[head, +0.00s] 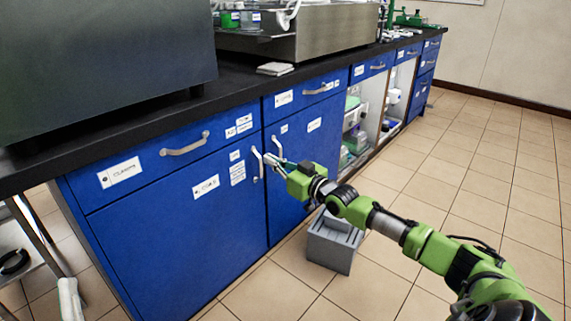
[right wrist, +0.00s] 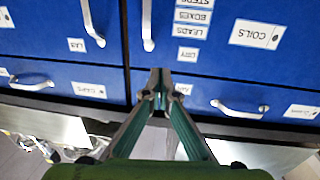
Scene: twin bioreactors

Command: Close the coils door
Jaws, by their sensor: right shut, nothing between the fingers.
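The coils door (head: 206,225) is the blue cabinet door with the COILS label, at the left of the cabinet row in the head view. It looks flush with the cabinet front. Its pale vertical handle (head: 257,165) is near its right edge. The right wrist view, which is upside down, shows this door (right wrist: 285,60) at upper right and its handle (right wrist: 148,25). My right gripper (head: 270,160) is shut and empty in front of the seam, close to the handle; its fingertips (right wrist: 160,76) also show in the wrist view. I cannot tell whether it touches anything. My left gripper is out of view.
A drawer (head: 170,150) above the door is shut. The neighbouring blue door (head: 300,185) stands just right, with its own handle (head: 277,146). A grey bin (head: 333,240) sits on the floor under my right arm. Open shelves (head: 350,150) are further right. The tiled floor at right is clear.

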